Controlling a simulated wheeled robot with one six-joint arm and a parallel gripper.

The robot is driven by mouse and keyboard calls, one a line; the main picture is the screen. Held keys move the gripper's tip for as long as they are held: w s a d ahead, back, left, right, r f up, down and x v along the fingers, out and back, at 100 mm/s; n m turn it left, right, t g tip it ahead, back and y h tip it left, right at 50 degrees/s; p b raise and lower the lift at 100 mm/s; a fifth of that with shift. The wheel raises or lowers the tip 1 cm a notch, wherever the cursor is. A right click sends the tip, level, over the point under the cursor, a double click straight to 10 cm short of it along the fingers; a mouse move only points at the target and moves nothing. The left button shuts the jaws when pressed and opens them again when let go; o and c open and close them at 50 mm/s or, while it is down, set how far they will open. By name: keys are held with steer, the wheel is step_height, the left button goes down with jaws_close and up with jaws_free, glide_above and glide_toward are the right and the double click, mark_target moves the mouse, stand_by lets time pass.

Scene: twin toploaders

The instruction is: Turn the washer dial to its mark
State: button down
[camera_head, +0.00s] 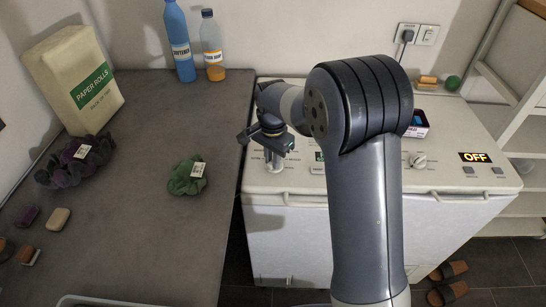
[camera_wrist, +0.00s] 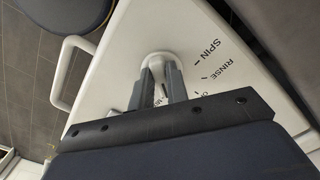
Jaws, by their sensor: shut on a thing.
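The washer (camera_head: 450,178) is a white toploader with a control panel along its front edge. Its dial (camera_wrist: 157,58) is a white round knob at the panel's left end, and it also shows under my gripper in the head view (camera_head: 274,166). My gripper (camera_wrist: 163,82) points down at the dial, with its two fingers shut on the knob. Printed marks around the dial read SPIN (camera_wrist: 205,50) and RINSE (camera_wrist: 228,65); other lettering is partly hidden by the fingers and the gripper body. The dial's pointer is hidden, so its setting cannot be told.
A second knob (camera_head: 417,160) and a display reading OFF (camera_head: 475,157) are on the panel's right. A handle (camera_wrist: 68,75) sticks out at the front. A counter (camera_head: 150,235) at left holds a green scrunchie (camera_head: 185,178), paper rolls (camera_head: 73,80) and bottles (camera_head: 179,42).

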steer(key=shift+m, duration=0.6)
steer(key=c, duration=1.4)
jaws_free()
step_height(320, 180, up, 11)
steer(key=shift+f, duration=0.1)
steer(key=shift+f, duration=0.15)
step_height(320, 180, down, 11)
steer(key=shift+r, duration=0.15)
